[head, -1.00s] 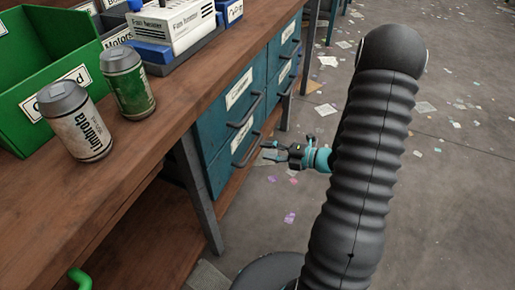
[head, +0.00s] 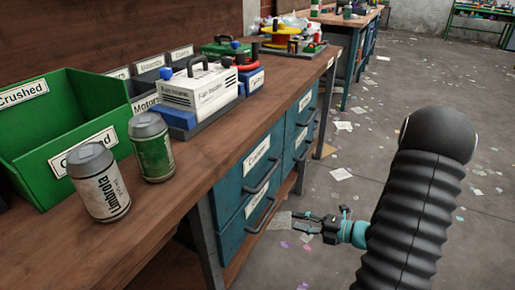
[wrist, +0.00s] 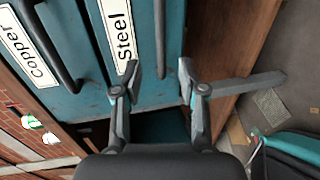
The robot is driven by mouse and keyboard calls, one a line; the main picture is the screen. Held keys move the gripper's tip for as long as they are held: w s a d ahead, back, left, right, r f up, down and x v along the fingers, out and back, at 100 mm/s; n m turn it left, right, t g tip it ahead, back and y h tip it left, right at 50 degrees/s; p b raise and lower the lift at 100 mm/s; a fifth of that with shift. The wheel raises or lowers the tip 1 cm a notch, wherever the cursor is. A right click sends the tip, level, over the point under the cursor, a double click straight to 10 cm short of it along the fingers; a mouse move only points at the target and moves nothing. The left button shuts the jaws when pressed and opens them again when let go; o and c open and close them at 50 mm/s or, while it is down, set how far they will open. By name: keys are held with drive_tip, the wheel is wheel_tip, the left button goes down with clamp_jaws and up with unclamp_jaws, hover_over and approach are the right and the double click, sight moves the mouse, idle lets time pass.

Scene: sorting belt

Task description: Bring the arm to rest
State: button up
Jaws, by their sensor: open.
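My arm (head: 415,215) hangs at the right of the head view, covered in a black ribbed sleeve. My gripper (head: 308,225) is low, beside the teal drawer cabinet (head: 228,243) and below the bench top. In the wrist view my gripper (wrist: 160,85) has its two fingers spread apart with nothing between them. Beyond the fingers is the teal drawer front, with labels reading "Copper" (wrist: 28,50) and "Steel" (wrist: 122,35). Whether the fingers touch the cabinet, I cannot tell.
On the wooden bench (head: 150,215) stand a white can (head: 100,185), a green can (head: 152,150), a green bin (head: 50,125) and a white box (head: 200,90). Drawer handles (head: 262,215) stick out near my gripper. The floor (head: 400,100) at the right is open, with scattered paper scraps.

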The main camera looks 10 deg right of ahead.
drive_tip(key=s+a+r+n+g+h, duration=0.15)
drive_tip(key=s+n+g, duration=0.45)
drive_tip(key=n, duration=0.7)
drive_tip(key=s+a+n+g+h, duration=0.2)
drive_tip(key=s+a+n+g, duration=0.15)
drive_tip(key=s+n, duration=0.7)
drive_tip(key=s+a+r+n+t+h, duration=0.1)
drive_tip(key=r+n+h, duration=0.3)
drive_tip(key=r+n, duration=0.6)
drive_tip(key=s+a+r+n+t+h, duration=0.1)
drive_tip(key=a+r+n+t+h, duration=0.3)
drive_tip(key=r+n, duration=0.6)
drive_tip(key=shift+s, duration=0.15)
